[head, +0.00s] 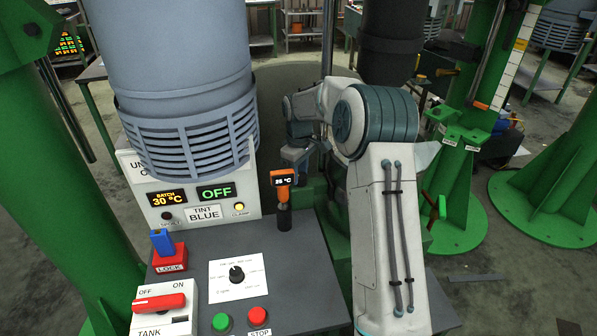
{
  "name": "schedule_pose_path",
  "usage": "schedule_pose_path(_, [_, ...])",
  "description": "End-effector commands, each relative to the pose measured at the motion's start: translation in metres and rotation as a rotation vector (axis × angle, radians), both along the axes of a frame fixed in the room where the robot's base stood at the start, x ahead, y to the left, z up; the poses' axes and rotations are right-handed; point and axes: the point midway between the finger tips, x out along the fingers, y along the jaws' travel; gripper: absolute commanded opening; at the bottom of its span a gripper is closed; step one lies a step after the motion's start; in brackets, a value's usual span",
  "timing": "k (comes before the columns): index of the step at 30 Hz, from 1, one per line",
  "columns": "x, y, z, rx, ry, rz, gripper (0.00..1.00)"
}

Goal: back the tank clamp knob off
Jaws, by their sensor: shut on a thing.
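My arm reaches forward over the right side of the control desk and bends back down toward the tank stand. My gripper (298,156) is small in the head view, just behind the orange 25 °C thermometer. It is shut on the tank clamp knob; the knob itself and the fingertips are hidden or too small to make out. The control box (247,205) has a lit yellow lamp (239,209) labelled CLAMP, and its display reads OFF.
The orange thermometer (284,178) stands close to my gripper. A grey motor housing (180,60) hangs at the left. The desk (300,270) carries a dial, green and red buttons, a blue-topped LOCK (163,243) and a red TANK switch (158,302). Green columns flank the station.

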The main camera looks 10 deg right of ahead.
Motion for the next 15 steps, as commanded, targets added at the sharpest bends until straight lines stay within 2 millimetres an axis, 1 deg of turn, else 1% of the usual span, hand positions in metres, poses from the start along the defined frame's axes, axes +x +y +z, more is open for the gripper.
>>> schedule_pose_path(10, [0.0009, 0.0006, 0.0012, 0.001, -0.004, 0.002, 0.12])
schedule_pose_path(11, [0.0009, 0.0006, 0.0012, 0.001, -0.004, 0.002, 0.37])
schedule_pose_path(12, [0.0009, 0.0006, 0.0012, 0.001, -0.004, 0.002, 0.48])
schedule_pose_path(13, [0.0009, 0.0006, 0.0011, 0.001, -0.004, 0.001, 0.56])
schedule_pose_path(15, [0.0007, 0.0004, 0.0009, 0.001, -0.004, 0.001, 0.56])
